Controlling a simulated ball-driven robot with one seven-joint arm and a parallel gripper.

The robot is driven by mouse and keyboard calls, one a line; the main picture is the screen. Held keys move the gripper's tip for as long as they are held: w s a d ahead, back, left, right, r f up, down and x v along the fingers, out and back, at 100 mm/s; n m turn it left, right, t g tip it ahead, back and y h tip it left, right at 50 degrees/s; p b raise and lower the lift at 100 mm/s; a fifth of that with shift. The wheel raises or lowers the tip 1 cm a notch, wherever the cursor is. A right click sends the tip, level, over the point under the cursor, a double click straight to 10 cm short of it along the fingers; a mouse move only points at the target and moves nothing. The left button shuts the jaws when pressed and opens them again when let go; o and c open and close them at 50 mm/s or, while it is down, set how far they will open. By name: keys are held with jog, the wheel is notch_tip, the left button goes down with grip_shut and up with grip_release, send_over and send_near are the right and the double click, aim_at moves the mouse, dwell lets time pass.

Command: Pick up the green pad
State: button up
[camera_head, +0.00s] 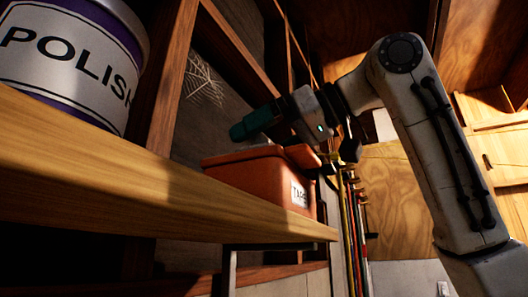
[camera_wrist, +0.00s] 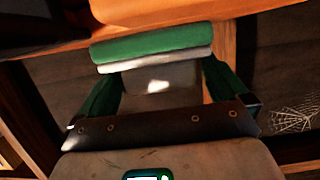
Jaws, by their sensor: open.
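The green pad (camera_wrist: 150,43) is a bar with a green upper band and a pale grey lower band. It lies across the upper middle of the wrist view, at the ends of my gripper's fingers (camera_wrist: 160,75). The two green fingers stand apart, one on each side, and the pad spans roughly the width between them. I cannot tell whether they touch it. In the head view my gripper (camera_head: 241,130) reaches left just above an orange box (camera_head: 245,181). I cannot tell the pad from the green fingers there.
The orange box has a partly readable label and stands on a wooden shelf (camera_head: 120,185). A large polish can (camera_head: 75,60) stands at the left on the shelf. Wooden uprights rise behind, with a cobweb (camera_head: 203,82). Several coloured poles (camera_head: 352,225) stand below right.

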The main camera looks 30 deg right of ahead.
jog(key=c, duration=1)
